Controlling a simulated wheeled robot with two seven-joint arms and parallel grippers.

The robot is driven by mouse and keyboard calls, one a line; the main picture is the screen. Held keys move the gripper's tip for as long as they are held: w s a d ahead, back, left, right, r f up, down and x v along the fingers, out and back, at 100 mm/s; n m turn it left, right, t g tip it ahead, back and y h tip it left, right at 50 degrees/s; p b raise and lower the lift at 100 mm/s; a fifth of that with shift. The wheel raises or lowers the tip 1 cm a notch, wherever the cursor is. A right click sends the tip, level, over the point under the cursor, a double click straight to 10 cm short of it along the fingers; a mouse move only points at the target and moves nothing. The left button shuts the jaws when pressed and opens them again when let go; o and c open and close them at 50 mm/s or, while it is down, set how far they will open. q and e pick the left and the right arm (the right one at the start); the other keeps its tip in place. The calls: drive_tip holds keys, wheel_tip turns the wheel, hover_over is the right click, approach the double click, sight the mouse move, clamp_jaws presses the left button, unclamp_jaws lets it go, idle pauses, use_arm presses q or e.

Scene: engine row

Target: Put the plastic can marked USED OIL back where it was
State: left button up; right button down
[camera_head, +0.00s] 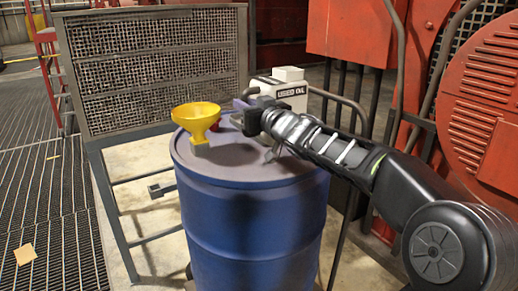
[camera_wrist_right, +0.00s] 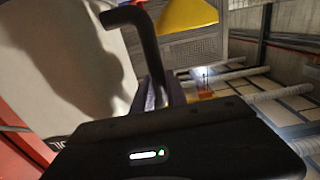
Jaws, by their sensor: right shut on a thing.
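The white plastic can marked USED OIL (camera_head: 292,92) is at the back right of the blue drum (camera_head: 255,225), its label facing me. Its lower part is hidden behind my right arm, so I cannot tell whether it touches the drum top. My right gripper (camera_head: 246,112) is at the can's left side. In the right wrist view, its purple fingers (camera_wrist_right: 163,93) are shut on the can's black bent handle (camera_wrist_right: 140,35), and the can's pale wall (camera_wrist_right: 60,60) fills the left. My left gripper is not in view.
A yellow funnel (camera_head: 196,120) stands on the drum top just left of my gripper; it also shows in the wrist view (camera_wrist_right: 187,14). A metal mesh frame (camera_head: 155,65) stands behind left. Red machinery (camera_head: 485,105) is at the right. The drum top's front is clear.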

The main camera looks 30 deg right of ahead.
sight(247, 134)
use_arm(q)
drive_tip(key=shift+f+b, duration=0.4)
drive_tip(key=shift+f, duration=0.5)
use_arm(e)
drive_tip(key=shift+f, duration=1.4)
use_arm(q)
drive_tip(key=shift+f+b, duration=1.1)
use_arm(e)
drive_tip(key=shift+f, duration=2.5)
drive_tip(key=shift+f, duration=0.2)
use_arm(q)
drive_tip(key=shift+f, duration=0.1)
use_arm(e)
drive_tip(key=c, duration=1.3)
unclamp_jaws()
drive_tip(key=shift+c, duration=0.2)
drive_tip(key=shift+s+r, duration=0.1)
drive_tip(key=shift+r, duration=0.05)
drive_tip(key=s, duration=1.1)
drive_tip(key=shift+s+a, duration=0.2)
drive_tip(key=shift+s, duration=0.2)
